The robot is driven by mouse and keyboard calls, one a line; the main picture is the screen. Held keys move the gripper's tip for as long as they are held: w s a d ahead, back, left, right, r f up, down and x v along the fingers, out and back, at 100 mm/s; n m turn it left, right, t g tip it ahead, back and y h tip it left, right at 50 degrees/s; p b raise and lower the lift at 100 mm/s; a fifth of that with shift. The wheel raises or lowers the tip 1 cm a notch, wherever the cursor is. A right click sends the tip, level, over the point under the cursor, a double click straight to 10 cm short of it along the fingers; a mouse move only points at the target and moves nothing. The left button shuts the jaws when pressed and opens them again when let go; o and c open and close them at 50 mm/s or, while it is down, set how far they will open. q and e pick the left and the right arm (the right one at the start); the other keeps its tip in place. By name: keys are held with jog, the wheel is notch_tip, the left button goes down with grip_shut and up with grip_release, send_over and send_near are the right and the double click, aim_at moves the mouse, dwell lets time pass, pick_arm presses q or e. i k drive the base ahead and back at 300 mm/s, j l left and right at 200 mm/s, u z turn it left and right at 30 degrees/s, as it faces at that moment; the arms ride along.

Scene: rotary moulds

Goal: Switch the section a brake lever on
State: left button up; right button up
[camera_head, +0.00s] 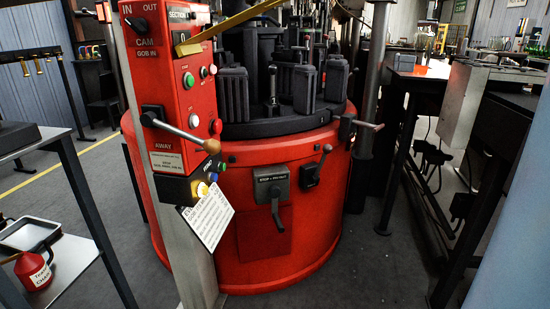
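Several levers are in view, and none carries a readable "section a brake" label. One lever (178,130) with a pale rod and round red-brown knob sticks out from the red control panel (172,80), pointing right and down. A lever (360,124) with a pale rod points right at the machine's right rim. A short black lever (319,164) tilts up and right on the red drum (300,240). A dark handle (277,207) hangs down below a grey labelled box (271,185). Neither of my grippers is in view.
A tilted white sign (208,216) hangs below the panel. Dark moulds (233,95) stand on top of the drum. A side table with a red bottle (34,270) is at lower left. Dark benches (420,85) stand at right. The floor (365,270) before the drum is clear.

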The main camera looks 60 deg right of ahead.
aim_at(328, 149)
jog(key=z, duration=2)
